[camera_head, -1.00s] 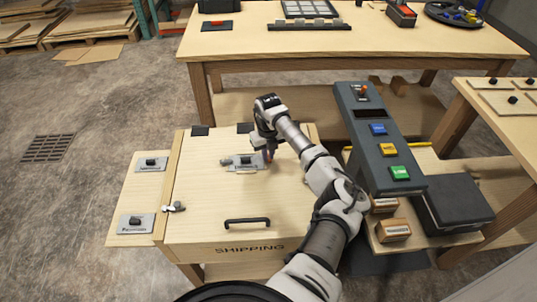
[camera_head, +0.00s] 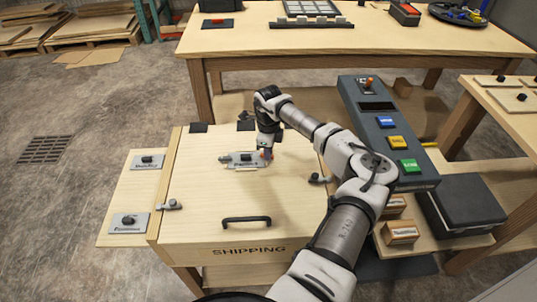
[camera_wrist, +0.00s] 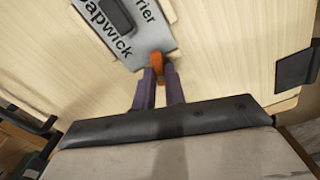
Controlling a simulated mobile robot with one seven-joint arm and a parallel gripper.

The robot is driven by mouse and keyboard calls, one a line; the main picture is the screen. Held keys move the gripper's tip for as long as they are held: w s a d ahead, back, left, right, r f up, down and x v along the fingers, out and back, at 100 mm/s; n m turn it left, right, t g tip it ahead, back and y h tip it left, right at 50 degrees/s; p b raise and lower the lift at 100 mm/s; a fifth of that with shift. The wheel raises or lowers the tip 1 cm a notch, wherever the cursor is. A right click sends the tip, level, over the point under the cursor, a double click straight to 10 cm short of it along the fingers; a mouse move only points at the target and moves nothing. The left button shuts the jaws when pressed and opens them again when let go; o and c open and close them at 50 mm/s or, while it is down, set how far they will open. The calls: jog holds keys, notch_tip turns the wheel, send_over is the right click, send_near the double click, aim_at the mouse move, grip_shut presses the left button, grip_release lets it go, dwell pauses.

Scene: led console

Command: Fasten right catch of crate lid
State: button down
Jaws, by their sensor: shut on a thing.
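The crate lid (camera_head: 205,205) is closed flat and pale wood. The right catch (camera_head: 318,178) is a small dark-knobbed metal piece at the lid's right edge, beside my arm. Whether it is fastened I cannot tell. The left catch (camera_head: 169,204) is at the lid's left edge. My gripper (camera_head: 266,155) is over the upper middle of the lid, away from the right catch. Its fingers (camera_wrist: 158,88) are shut on an orange tab (camera_wrist: 157,61) at the edge of a grey metal plate (camera_wrist: 125,30) that lies on the lid.
A black handle (camera_head: 246,221) is on the lid's front. Two knobbed plates lie on the left side panel (camera_head: 118,190). A control console (camera_head: 365,110) with blue, yellow and green buttons stands to the right. My forearm passes over the crate's right side.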

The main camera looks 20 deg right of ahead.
jog(key=shift+n+b, duration=0.8)
jog(key=shift+n, duration=0.8)
jog(key=c, duration=1.5)
grip_release()
jog(key=shift+o, duration=0.2)
jog(key=shift+r, duration=0.1)
notch_tip(320, 180, up, 14)
jog(key=b, duration=0.2)
jog(key=shift+a+f, duration=0.1)
jog(key=shift+f, duration=0.1)
